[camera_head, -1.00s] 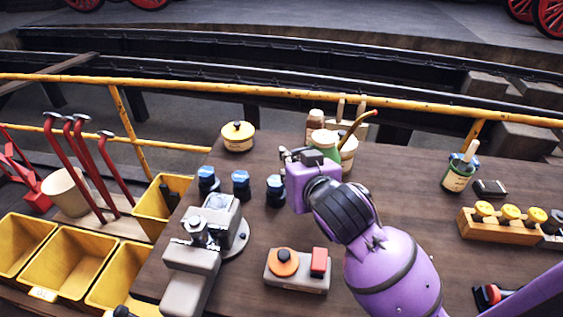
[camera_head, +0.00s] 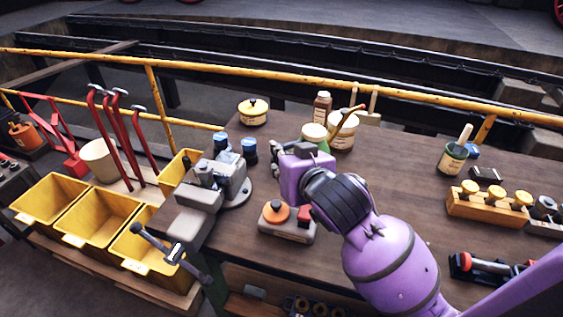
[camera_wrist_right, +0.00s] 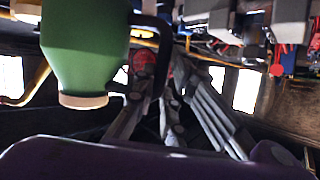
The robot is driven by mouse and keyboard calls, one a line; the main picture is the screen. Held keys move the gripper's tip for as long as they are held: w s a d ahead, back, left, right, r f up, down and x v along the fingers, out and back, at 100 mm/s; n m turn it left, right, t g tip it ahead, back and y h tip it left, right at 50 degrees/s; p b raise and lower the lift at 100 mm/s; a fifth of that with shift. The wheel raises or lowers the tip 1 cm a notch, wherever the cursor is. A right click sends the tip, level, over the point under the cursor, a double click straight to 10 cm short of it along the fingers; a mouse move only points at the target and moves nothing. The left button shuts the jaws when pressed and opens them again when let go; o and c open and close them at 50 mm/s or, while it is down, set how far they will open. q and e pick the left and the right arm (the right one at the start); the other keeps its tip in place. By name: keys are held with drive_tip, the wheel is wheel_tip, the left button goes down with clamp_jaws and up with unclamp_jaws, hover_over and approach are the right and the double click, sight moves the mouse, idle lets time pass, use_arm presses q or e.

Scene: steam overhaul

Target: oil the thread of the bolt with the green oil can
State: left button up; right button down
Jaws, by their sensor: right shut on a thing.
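The green oil can (camera_head: 322,144) is at my right gripper (camera_head: 296,152) above the bench. Its cream top and brass spout, slanting up to the right, show in the head view. In the right wrist view the green can body (camera_wrist_right: 85,45) fills the upper left, with a black handle beside it. My right gripper is shut on the can; its fingertips are mostly hidden. A grey vise (camera_head: 232,172) stands left of the gripper, apart from the can. A dark upright piece (camera_head: 204,172) is at its jaws; I cannot tell whether this is the bolt. My left gripper is not in view.
A block with an orange knob (camera_head: 288,224) lies in front of my gripper. A cream jar (camera_head: 342,135) and brown bottle (camera_head: 323,104) stand behind the can. Yellow bins (camera_head: 52,198) are at left.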

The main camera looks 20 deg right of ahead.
wheel_tip(320, 180, down, 4)
drive_tip(key=w+a+n+y+b, duration=0.1)
drive_tip(key=w+n+y+b, duration=0.1)
drive_tip(key=y, duration=0.1)
drive_tip(key=s+a+n+g+y+b, duration=0.2)
drive_tip(key=s+a+n+g+y, duration=0.2)
drive_tip(key=a+n+y, duration=0.2)
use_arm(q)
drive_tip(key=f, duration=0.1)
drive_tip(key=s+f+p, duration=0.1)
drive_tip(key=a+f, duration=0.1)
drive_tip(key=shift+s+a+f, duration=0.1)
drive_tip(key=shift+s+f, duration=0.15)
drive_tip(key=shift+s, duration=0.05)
use_arm(e)
drive_tip(key=s+a+r+n+g+y, duration=0.1)
drive_tip(key=s+a+r+n+g, duration=0.1)
drive_tip(key=s+r+g, duration=0.3)
drive_tip(key=s+a+r+n+g+y, duration=0.1)
drive_tip(key=s+a+r+n+g, duration=0.2)
drive_tip(key=s+r+g, duration=0.3)
drive_tip(key=shift+s+n+g+y, duration=0.4)
drive_tip(key=shift+s+g, duration=0.3)
drive_tip(key=shift+s, duration=0.3)
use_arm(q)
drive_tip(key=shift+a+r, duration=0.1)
